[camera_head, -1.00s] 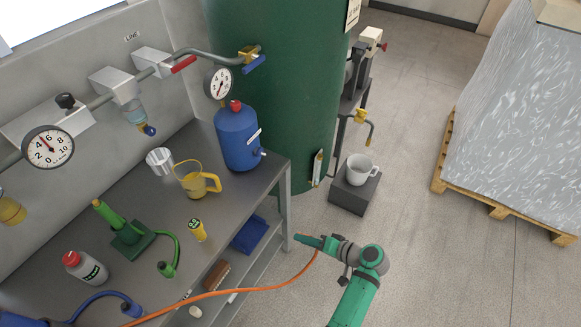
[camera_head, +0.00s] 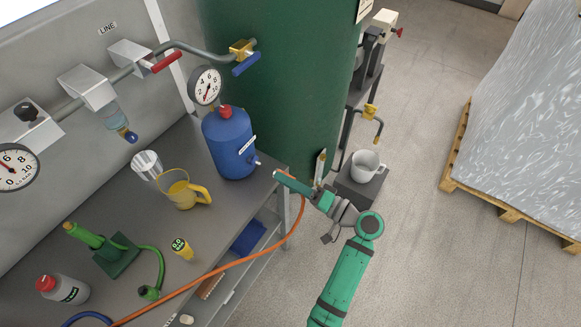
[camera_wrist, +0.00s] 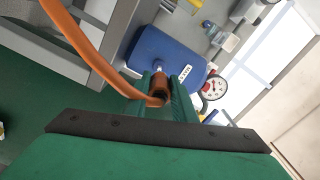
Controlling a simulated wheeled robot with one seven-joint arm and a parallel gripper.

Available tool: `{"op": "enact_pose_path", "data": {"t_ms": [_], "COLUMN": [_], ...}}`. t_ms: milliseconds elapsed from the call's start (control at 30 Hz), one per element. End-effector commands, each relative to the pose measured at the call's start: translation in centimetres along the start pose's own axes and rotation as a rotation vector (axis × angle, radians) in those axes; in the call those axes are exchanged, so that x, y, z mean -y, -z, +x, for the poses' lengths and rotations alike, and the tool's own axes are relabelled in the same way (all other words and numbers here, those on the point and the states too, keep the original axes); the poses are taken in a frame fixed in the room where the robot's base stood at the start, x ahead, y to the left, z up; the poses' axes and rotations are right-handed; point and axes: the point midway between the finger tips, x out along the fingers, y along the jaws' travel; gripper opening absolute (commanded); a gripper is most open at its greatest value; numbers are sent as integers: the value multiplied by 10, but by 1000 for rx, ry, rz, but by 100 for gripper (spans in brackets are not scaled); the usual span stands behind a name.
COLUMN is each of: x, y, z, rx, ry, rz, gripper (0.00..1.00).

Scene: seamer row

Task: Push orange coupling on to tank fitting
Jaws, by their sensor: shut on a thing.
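My gripper (camera_head: 280,174) is at the bench's right end, pointing left toward the blue tank (camera_head: 230,143). In the wrist view my gripper (camera_wrist: 160,92) is shut on the orange coupling (camera_wrist: 158,86) at the end of the orange hose (camera_wrist: 75,35). The tank fitting (camera_head: 258,161) sticks out low on the tank's right side. In the wrist view the blue tank (camera_wrist: 165,52) lies straight ahead, its fitting (camera_wrist: 158,66) nearly in line with the coupling. The fitting is partly hidden, and I cannot tell whether the coupling touches it. The hose trails back along the bench front.
A yellow jug (camera_head: 183,192), a metal cup (camera_head: 147,165) and a green hand pump (camera_head: 115,254) stand on the bench (camera_head: 215,205). The large green vessel (camera_head: 275,90) is close behind my gripper. A white mug (camera_head: 365,165) sits on a dark block to the right.

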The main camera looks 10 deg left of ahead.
Motion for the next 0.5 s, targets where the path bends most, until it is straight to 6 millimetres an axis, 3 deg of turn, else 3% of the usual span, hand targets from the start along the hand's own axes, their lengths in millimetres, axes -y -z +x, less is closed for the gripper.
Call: {"op": "enact_pose_path", "data": {"t_ms": [500], "x": [1], "y": [0], "z": [4], "rx": [0], "ry": [3], "rz": [-1], "gripper": [4]}}
